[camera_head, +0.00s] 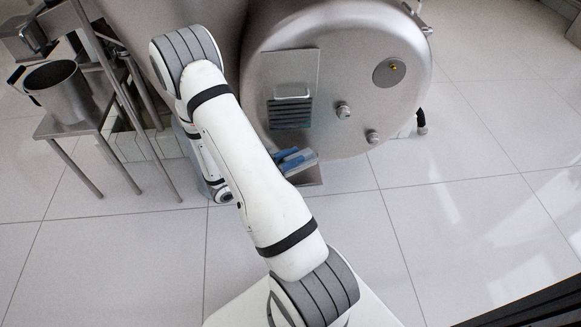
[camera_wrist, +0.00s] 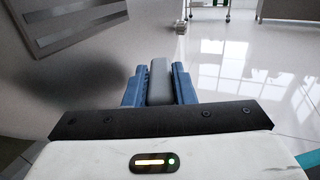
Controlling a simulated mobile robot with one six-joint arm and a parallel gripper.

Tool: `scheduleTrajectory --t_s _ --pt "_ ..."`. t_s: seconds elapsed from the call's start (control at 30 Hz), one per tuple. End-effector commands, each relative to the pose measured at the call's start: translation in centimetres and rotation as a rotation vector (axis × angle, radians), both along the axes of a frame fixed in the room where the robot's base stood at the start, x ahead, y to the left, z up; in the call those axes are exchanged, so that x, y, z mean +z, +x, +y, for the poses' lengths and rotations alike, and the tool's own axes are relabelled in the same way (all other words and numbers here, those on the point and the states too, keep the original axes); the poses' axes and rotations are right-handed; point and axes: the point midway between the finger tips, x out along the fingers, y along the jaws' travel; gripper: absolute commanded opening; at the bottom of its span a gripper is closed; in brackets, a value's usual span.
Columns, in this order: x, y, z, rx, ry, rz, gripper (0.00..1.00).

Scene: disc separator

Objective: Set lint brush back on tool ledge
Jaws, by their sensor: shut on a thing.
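My gripper (camera_wrist: 158,92) has blue fingers and is shut on the lint brush (camera_wrist: 160,78), a grey, block-like piece between them in the wrist view. In the head view, the blue fingers (camera_head: 291,157) show just right of my white arm, in front of the lower part of the machine's round face. A small flat metal surface (camera_head: 311,177), which looks like the tool ledge, shows just below the fingers. It is partly hidden by my arm and gripper. I cannot tell whether the brush touches it.
The large metal separator drum (camera_head: 350,60) with a slotted plate (camera_head: 290,70) stands directly behind my gripper. A metal stand with a bucket (camera_head: 58,92) is at the left. The tiled floor (camera_head: 460,215) is clear at the right.

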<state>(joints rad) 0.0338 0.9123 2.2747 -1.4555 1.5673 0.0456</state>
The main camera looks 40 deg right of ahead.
Motion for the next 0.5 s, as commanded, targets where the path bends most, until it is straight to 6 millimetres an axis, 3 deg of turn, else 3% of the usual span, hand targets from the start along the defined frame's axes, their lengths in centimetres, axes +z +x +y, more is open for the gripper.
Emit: scheduleTrajectory --t_s 0.17,0.37,0.5 --pt "-1.2 0.0 0.0 0.0 0.0 0.0 0.0" --pt "-3.9 0.0 -0.1 -0.002 0.0 -0.001 0.0" --pt "-4.1 0.1 -0.3 -0.003 0.0 -0.002 0.0"
